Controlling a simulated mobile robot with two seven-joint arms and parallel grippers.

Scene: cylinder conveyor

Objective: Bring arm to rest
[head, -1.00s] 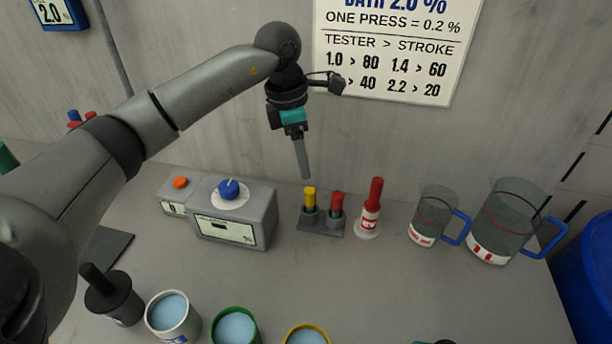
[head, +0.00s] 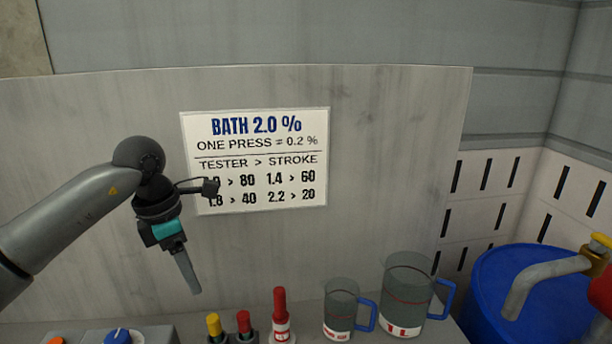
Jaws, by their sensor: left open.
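My left gripper (head: 188,275) hangs at the end of my left arm, which comes in from the left. It is in front of the wall panel, above the counter, with its fingers pointing down. It appears empty and touches nothing that I can see. Below it and to the right stand a yellow-topped piece (head: 214,325) and a red-topped piece (head: 244,323) in their holder. My right gripper is not in view.
A red and white bottle (head: 281,317) and two jugs with blue handles, a small one (head: 341,310) and a large one (head: 404,295), stand right of these. A blue knob (head: 118,337) shows lower left. A sign (head: 262,160) hangs behind. A blue drum (head: 525,290) stands at right.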

